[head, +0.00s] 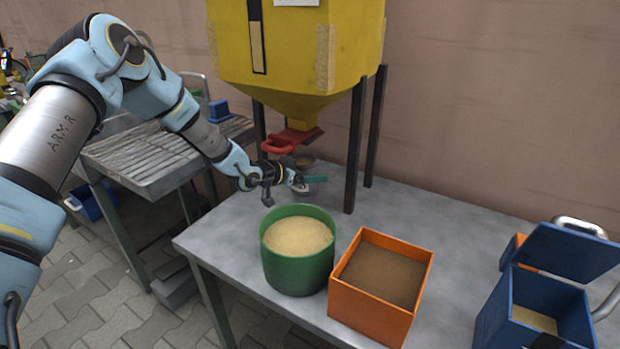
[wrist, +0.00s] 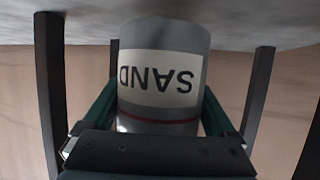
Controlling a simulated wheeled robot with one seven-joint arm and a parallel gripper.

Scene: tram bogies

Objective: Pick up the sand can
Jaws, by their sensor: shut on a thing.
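The sand can (wrist: 160,75) is a grey cylinder with a white label reading SAND and a dark red line. In the wrist view it appears upside down between the two green fingers of my gripper (wrist: 158,112), which is shut on it. In the head view the can (head: 304,161) is small and partly hidden behind my gripper (head: 308,180), below the red outlet of the yellow hopper. Brownish contents show at its top. I cannot tell whether the can touches the table.
A yellow hopper (head: 300,45) stands on dark legs around the can. A green tub (head: 297,265) of pale sand and an orange box (head: 372,312) of brown material stand in front. A blue lidded box (head: 535,305) is at right. The grey table (head: 440,220) is clear behind the boxes.

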